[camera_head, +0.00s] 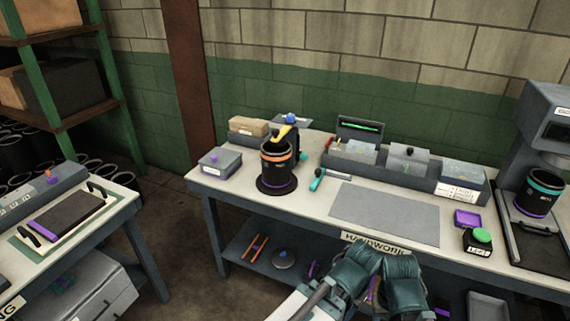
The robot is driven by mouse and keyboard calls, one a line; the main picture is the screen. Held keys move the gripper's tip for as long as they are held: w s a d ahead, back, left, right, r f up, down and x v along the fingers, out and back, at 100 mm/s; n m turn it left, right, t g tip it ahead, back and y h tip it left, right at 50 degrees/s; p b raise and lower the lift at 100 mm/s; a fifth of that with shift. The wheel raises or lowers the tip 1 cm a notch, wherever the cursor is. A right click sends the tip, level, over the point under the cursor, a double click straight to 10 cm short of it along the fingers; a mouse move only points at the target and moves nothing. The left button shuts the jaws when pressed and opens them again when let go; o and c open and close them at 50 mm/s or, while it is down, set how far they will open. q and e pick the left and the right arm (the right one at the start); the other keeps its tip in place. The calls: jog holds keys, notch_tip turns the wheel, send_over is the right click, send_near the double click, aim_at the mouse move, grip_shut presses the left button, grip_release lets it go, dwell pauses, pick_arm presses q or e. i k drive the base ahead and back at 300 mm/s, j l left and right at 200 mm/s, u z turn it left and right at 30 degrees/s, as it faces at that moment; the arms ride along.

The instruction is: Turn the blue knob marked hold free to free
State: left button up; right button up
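The blue knob (290,119) is small and sits at the back of the left part of the workbench, on or near a flat grey piece behind the black canister. Its marking and its setting are too small to read. The black canister (277,172), with an orange band and a purple band, stands on a dark round base in front of it, with a yellow piece above. My two arms, in dark teal sleeves, show at the bottom centre, far from the knob. I cannot make out the fingers of either gripper.
A grey mat (385,213) lies clear at the bench's middle. A grey divided tray (440,187) stands behind it. A teal-handled tool (317,180) lies right of the canister. A grey box (220,164) stands left. A green button (482,236) and a tall machine (543,130) are at right.

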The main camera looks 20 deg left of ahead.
aim_at(290, 118)
jog(key=i+u, duration=0.1)
jog(key=i, duration=0.6)
jog(key=i+l, duration=0.15)
jog(key=i, duration=0.55)
jog(key=j+u, duration=0.05)
